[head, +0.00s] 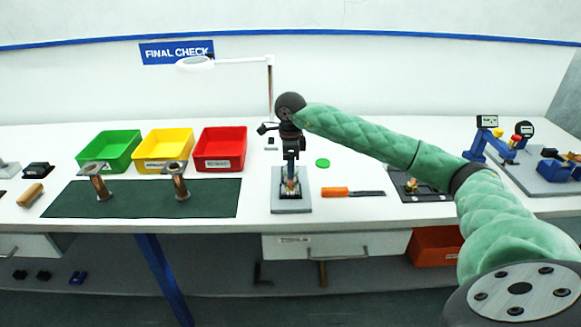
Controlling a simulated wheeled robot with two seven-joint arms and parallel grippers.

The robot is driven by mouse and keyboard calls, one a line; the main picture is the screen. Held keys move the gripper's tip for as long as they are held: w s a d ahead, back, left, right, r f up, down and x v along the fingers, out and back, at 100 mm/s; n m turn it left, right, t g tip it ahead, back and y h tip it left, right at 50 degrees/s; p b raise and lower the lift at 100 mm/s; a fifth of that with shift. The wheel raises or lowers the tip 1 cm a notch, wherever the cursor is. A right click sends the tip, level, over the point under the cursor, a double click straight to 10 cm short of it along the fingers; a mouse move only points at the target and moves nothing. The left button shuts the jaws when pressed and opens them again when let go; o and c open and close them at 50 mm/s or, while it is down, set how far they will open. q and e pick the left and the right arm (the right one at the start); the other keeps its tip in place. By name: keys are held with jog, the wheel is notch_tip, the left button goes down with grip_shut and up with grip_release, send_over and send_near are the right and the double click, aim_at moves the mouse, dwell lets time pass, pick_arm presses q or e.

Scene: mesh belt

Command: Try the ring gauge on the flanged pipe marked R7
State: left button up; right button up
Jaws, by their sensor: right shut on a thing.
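Two flanged pipes stand upright on the dark green mat (140,205), a left one (99,182) and a right one (177,182). Each has a brownish body and a wide flange on top; no R7 marking is legible. My right gripper (290,180) points down over a grey base plate (291,205) and is shut on a small coppery thing (291,188). The gripper hides much of that thing, so I cannot tell whether it is a pipe, or whether it touches the plate. I cannot make out the ring gauge. My left gripper is out of view.
Green (108,150), yellow (163,150) and red (219,149) bins stand behind the mat. An orange-handled tool (345,192) and a dark plate with a brass part (411,186) lie right of the base plate. A lamp (268,85) stands behind; a blue gauge stand (484,138) is at right.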

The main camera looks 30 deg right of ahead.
jog(key=shift+r, duration=0.1)
notch_tip(320, 180, up, 6)
jog(key=shift+f+p, duration=0.1)
jog(key=shift+p, duration=0.6)
dwell(0.3)
